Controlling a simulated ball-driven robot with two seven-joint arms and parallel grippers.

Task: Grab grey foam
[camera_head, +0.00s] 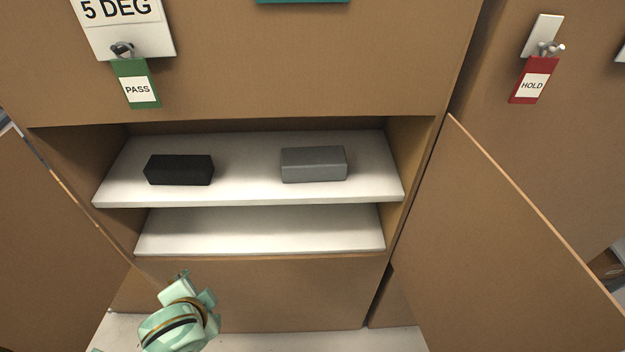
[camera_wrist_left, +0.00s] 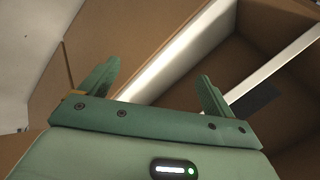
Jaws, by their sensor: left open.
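The grey foam (camera_head: 314,164) is a rectangular block on the right half of the cabinet's upper white shelf (camera_head: 245,196). A black block (camera_head: 179,170) lies on the left half of the same shelf. My left gripper shows at the bottom left of the head view (camera_head: 182,276), in front of and below the shelves, well apart from the grey foam. In the left wrist view its two green fingers (camera_wrist_left: 158,90) are spread with nothing between them. The grey foam cannot be made out in the wrist view. My right gripper is not in view.
The lower white shelf (camera_head: 260,230) is empty. An open door stands on the left (camera_head: 50,230) and another on the right (camera_head: 490,230) of the cabinet opening. A green PASS tag (camera_head: 137,84) and a red HOLD tag (camera_head: 532,82) hang above.

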